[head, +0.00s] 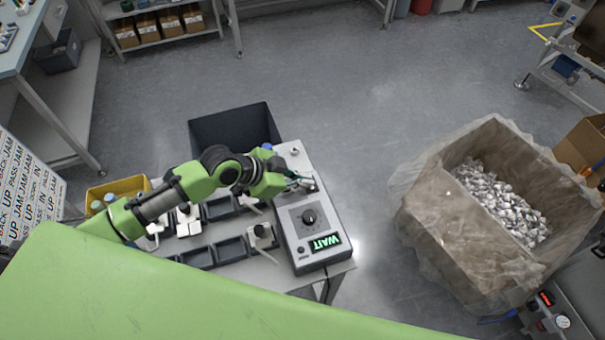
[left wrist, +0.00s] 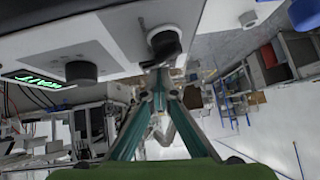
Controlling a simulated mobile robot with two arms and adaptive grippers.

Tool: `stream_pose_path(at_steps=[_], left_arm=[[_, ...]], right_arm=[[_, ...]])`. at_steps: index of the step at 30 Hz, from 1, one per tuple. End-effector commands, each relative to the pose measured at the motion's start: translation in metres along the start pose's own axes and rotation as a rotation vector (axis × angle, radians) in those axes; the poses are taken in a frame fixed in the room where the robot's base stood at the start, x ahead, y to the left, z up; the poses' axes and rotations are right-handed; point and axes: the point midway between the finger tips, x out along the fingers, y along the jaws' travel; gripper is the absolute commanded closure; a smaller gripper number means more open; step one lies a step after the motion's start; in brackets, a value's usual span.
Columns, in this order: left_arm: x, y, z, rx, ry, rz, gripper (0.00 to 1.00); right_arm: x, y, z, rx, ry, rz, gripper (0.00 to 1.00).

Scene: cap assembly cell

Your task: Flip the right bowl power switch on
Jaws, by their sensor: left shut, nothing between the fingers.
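A grey control box (head: 292,236) sits at the right end of the work table, with a black dial (head: 310,217) and a green display (head: 325,243) reading WAIT. My left gripper (head: 305,184) is over the box's upper part, beyond the dial, and is shut and empty. In the left wrist view, its fingertips (left wrist: 159,74) come together just below a black switch or knob (left wrist: 165,44) on a round pale base; I cannot tell whether they touch. I cannot read a label or tell this control's position. The dial also shows in the left wrist view (left wrist: 80,72). My right gripper is not in view.
Several dark trays (head: 232,249) with white fixtures stand left of the box. A dark bin (head: 232,128) is behind the table, and a yellow bin (head: 118,187) is at left. A large lined carton (head: 430,220) of metallic pieces stands on the floor at right, with open floor between.

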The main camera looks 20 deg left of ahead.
Motion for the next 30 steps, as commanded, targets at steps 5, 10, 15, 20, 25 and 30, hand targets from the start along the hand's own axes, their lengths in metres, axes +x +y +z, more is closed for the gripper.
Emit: stream_pose_path(at_steps=[5,10,15,20,25,30], left_arm=[[0.0,0.0,-0.001,0.001,0.002,-0.001,1.0],[-0.003,-0.001,-0.001,0.002,0.002,-0.003,1.0],[-0.023,-0.002,0.001,0.003,0.0,-0.005,1.0],[-0.057,-0.001,0.001,0.004,-0.001,-0.004,1.0],[-0.088,0.0,0.001,0.004,-0.002,-0.002,1.0],[-0.109,0.0,0.001,0.002,-0.001,-0.002,1.0]], right_arm=[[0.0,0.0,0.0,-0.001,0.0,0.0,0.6],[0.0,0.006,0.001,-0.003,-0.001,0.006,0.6],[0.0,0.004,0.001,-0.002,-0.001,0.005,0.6],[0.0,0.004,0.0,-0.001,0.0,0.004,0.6],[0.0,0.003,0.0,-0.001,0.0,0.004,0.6],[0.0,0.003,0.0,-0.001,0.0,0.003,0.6]])
